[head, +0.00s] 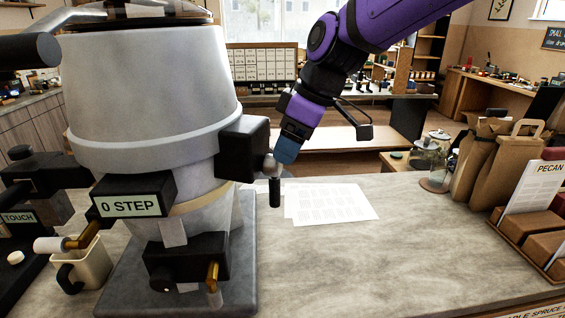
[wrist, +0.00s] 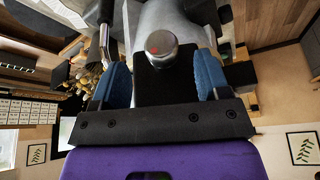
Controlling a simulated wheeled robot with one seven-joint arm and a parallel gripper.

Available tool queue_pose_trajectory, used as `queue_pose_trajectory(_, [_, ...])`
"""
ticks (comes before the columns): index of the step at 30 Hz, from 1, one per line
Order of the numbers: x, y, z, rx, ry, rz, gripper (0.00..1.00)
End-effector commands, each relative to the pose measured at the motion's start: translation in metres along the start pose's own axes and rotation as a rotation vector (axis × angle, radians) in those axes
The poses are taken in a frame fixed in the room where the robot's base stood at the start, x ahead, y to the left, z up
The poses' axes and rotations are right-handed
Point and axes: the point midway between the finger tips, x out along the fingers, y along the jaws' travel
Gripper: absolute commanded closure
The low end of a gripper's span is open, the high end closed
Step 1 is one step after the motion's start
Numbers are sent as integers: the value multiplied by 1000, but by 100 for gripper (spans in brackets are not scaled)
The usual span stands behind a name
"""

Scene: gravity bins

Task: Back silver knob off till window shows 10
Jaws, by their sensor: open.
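The silver knob (wrist: 161,44) has a round end with a red dot and lies between my blue fingertips in the wrist view, with gaps at both sides. In the head view, a small part of the silver knob (head: 269,166) shows on the right side of the large grey machine (head: 150,100), beside a black block. The window (head: 130,205) on the machine's front reads "0 STEP". My gripper (head: 286,152) comes down from the upper right to the knob, and it is open and empty. Its fingertips (wrist: 160,78) also show in the wrist view.
A black lever (head: 275,192) hangs just below the knob. White printed sheets (head: 330,204) lie on the counter to the right. A cream pitcher (head: 93,262) stands at left. Paper bags (head: 480,165) and a box rack (head: 535,235) stand at right. The counter's middle is clear.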

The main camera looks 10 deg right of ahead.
Motion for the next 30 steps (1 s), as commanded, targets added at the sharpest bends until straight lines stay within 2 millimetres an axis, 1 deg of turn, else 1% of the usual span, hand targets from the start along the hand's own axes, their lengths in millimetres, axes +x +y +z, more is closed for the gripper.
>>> queue_pose_trajectory(1, [10, 0, 0, 0, -2, -3, 31])
queue_pose_trajectory(3, [21, 0, 0, 2, -2, -3, 31])
queue_pose_trajectory(6, [34, 0, 0, 2, -1, -2, 31])
queue_pose_trajectory(9, [43, 0, 0, 1, 0, -1, 31])
queue_pose_trajectory(13, [49, 0, 0, 0, 0, 0, 31])
queue_pose_trajectory(21, [50, 0, 0, 1, 1, 1, 31])
queue_pose_trajectory(22, [50, 0, 0, 1, 1, 1, 33])
queue_pose_trajectory(28, [50, 0, 0, 1, 1, 1, 79])
queue_pose_trajectory(30, [50, 0, 0, 1, 1, 1, 80])
